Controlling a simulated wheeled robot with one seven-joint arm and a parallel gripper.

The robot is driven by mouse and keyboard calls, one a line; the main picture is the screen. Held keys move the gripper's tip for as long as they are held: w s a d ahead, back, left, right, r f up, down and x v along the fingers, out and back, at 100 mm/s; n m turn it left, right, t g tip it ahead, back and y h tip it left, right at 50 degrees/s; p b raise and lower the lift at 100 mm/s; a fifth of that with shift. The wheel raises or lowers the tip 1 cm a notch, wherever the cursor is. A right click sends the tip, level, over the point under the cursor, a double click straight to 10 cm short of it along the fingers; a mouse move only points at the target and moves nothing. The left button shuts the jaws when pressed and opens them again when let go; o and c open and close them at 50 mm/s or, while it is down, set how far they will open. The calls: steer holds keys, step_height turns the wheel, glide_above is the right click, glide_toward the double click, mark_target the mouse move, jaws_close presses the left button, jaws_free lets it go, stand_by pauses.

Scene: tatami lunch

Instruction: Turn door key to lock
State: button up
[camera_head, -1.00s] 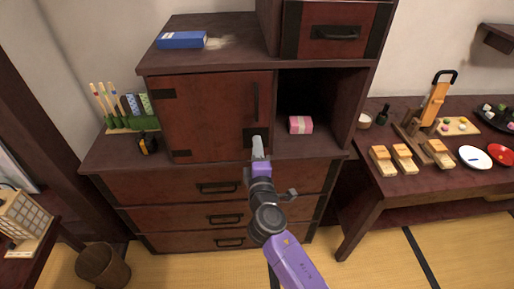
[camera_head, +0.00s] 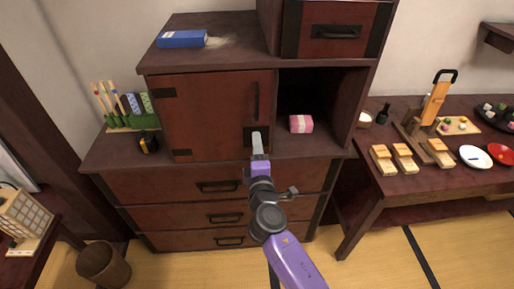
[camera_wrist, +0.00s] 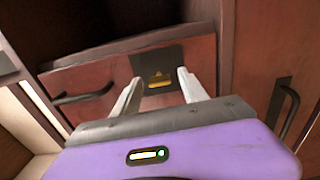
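The dark red cabinet door (camera_head: 215,110) stands shut in its frame, with a black handle (camera_head: 256,101) near its right edge. Below the handle is a black lock plate (camera_head: 248,135), partly hidden by my gripper. In the wrist view, which is turned sideways, a small golden key (camera_wrist: 158,80) sits at the lock plate (camera_wrist: 150,60). My gripper (camera_wrist: 159,76) is open, its two pale fingers apart on either side of the key, with no contact visible. In the head view, my gripper (camera_head: 257,137) is in front of the lock; the key is hidden there.
Right of the door is an open compartment with a pink box (camera_head: 300,124). Drawers with black handles (camera_head: 219,187) lie below. A blue box (camera_head: 182,40) rests on top. A side table (camera_head: 385,192) with food and dishes stands at the right.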

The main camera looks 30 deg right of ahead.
steer(key=shift+s, duration=0.1)
steer(key=v, duration=0.7)
steer(key=shift+s+a+b, duration=0.15)
steer(key=shift+s+b, duration=0.15)
steer(key=shift+b, duration=0.15)
steer(key=s+a+m+t+y, duration=0.1)
steer(key=s+a+m+y, duration=0.5)
steer(key=s, duration=0.7)
steer(key=s+d+r+m+g, duration=0.1)
steer(key=s+m, duration=0.3)
steer(key=s, duration=0.9)
steer(key=s+d+m+g, duration=0.1)
steer(key=s+d+m, duration=0.1)
steer(key=s, duration=1.2)
steer(key=shift+r+m+g+y, duration=0.4)
steer(key=shift+m, duration=0.5)
